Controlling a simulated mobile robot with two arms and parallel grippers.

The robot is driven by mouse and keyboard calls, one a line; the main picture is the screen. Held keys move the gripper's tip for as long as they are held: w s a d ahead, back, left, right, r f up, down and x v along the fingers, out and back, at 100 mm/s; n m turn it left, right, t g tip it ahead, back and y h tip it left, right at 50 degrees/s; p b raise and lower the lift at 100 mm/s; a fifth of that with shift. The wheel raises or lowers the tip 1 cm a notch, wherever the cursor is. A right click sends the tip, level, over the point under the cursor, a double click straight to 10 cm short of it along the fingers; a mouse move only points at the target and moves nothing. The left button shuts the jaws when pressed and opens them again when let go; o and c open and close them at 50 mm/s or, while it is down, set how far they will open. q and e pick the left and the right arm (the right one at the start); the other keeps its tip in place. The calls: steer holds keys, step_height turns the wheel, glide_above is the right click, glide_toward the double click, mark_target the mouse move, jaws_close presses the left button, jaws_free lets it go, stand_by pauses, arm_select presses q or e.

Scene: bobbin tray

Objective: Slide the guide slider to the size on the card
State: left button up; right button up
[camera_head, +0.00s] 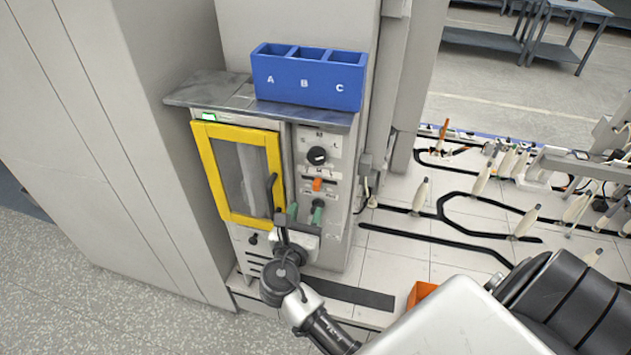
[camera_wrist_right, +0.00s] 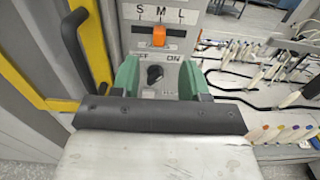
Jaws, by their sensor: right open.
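The guide slider is an orange block (camera_head: 317,184) in a dark slot on the machine's grey panel. In the right wrist view the slider (camera_wrist_right: 158,37) sits under the M of the printed S, M, L scale. My right gripper (camera_head: 305,213) is open, with green fingers apart in front of the panel, below the slider and not touching it. In the right wrist view its fingers (camera_wrist_right: 158,77) frame a black OFF/ON knob (camera_wrist_right: 154,73) behind them. I cannot make out a size card. My left gripper is not in view.
A black dial (camera_head: 317,156) is above the slider. A yellow-framed door (camera_head: 211,178) with a black handle (camera_head: 270,190) is to the left. A blue bin marked A, B, C (camera_head: 308,92) stands on top. White floor with bobbins lies to the right.

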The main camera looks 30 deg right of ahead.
mark_target(316, 188)
steer(key=p+x, duration=0.1)
steer(key=x, duration=0.8)
steer(key=shift+a+f, duration=0.1)
jaws_close()
